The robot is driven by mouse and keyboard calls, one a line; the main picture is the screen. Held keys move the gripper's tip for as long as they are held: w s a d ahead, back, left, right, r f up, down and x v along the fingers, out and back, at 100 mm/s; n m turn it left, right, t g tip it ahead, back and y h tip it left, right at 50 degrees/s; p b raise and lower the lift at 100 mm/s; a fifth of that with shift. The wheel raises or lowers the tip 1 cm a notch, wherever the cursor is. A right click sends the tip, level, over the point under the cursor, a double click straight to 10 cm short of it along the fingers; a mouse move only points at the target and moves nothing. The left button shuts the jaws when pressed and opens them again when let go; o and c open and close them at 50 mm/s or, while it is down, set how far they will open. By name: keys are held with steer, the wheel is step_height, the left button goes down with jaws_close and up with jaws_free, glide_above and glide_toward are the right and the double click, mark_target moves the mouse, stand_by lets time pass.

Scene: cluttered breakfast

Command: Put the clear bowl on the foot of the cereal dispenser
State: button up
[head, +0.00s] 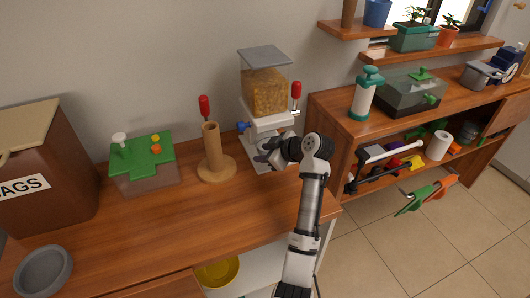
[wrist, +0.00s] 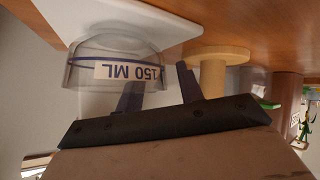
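The cereal dispenser (head: 266,92) stands at the back of the wooden counter, with a clear hopper of cereal and a white foot (head: 257,163). The wrist view appears upside down. There the clear bowl (wrist: 88,70), labelled 150 ML, is upright over the white foot (wrist: 60,8), its base seeming to rest on it. My gripper (wrist: 157,72) is open. One finger overlaps the bowl and the other is outside it, with the bowl's near wall between them. In the head view my gripper (head: 266,152) is at the foot and mostly hides the bowl.
A wooden post on a round base (head: 215,165) stands left of the dispenser, close to my gripper. Further left are a green-topped box (head: 143,165), a brown bags box (head: 45,170) and a grey bowl (head: 43,270). The counter's front middle is clear. Shelves stand right.

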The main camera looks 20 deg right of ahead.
steer(key=b+v, duration=0.2)
steer(key=v, duration=1)
steer(key=shift+b, duration=0.3)
steer(key=shift+d, duration=0.1)
